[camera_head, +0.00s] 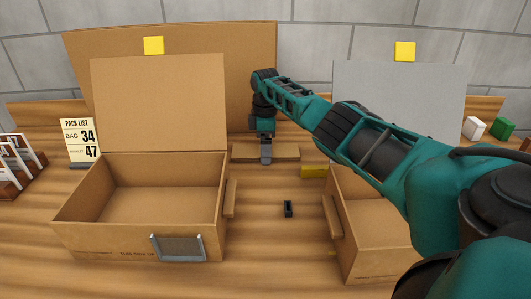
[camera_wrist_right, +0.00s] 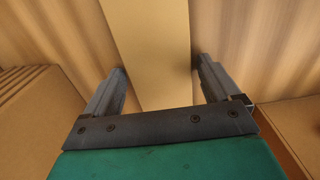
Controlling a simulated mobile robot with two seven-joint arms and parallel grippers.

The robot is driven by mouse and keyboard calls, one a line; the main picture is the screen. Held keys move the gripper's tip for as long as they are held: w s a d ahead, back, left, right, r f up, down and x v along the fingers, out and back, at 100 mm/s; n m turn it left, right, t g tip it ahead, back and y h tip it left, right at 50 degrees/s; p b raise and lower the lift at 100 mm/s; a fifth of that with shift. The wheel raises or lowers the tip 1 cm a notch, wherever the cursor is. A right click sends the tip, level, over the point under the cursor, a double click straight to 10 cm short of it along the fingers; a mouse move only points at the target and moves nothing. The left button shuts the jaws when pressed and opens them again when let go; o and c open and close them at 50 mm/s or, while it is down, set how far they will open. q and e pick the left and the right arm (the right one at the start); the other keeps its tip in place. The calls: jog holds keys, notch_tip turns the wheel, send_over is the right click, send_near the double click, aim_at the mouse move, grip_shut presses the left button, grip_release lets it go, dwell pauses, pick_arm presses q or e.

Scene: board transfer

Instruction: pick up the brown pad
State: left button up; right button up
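The brown pad (camera_head: 283,152) is a flat tan board lying on the wooden table behind the gap between two cardboard boxes. It also shows in the right wrist view (camera_wrist_right: 150,35) as a long strip running between the fingers. My right gripper (camera_head: 266,160) points down over the pad's middle, hiding part of it. In the right wrist view the right gripper (camera_wrist_right: 160,66) is open, one finger on each side of the strip. I cannot tell whether the fingers reach down to the pad's level. My left gripper is not in view.
An open cardboard box (camera_head: 140,205) stands at left and another (camera_head: 375,235) at right, partly behind my right arm. A small black block (camera_head: 288,209) and a yellow block (camera_head: 314,171) lie between them. A pack list card (camera_head: 80,140) stands at left.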

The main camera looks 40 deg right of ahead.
jog(key=c, duration=0.8)
jog(key=shift+c, duration=0.2)
jog(key=shift+r, duration=0.15)
